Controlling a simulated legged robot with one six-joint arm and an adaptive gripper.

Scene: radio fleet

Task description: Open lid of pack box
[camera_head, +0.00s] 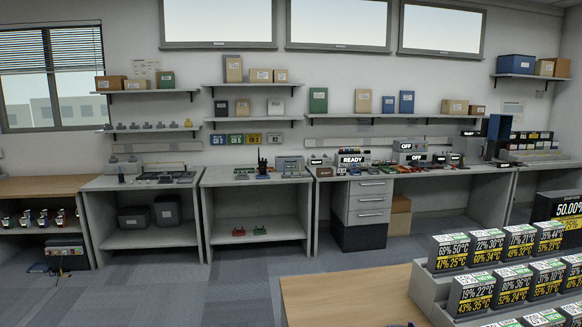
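I cannot tell for sure which thing is the pack box. A grey box (290,164) stands on the middle bench, small and far off; its lid state is too small to tell. In the right foreground, a stepped grey rack (428,290) holds several battery packs (485,247) with percent and temperature labels. My gripper does not show in this view.
A wooden table (335,300) fills the bottom centre, mostly bare on its left part. Grey benches (140,182) line the far wall, with radios, dark bins (167,210) and drawers (369,203). Shelves above hold boxes. Blue-grey floor (230,285) lies open between.

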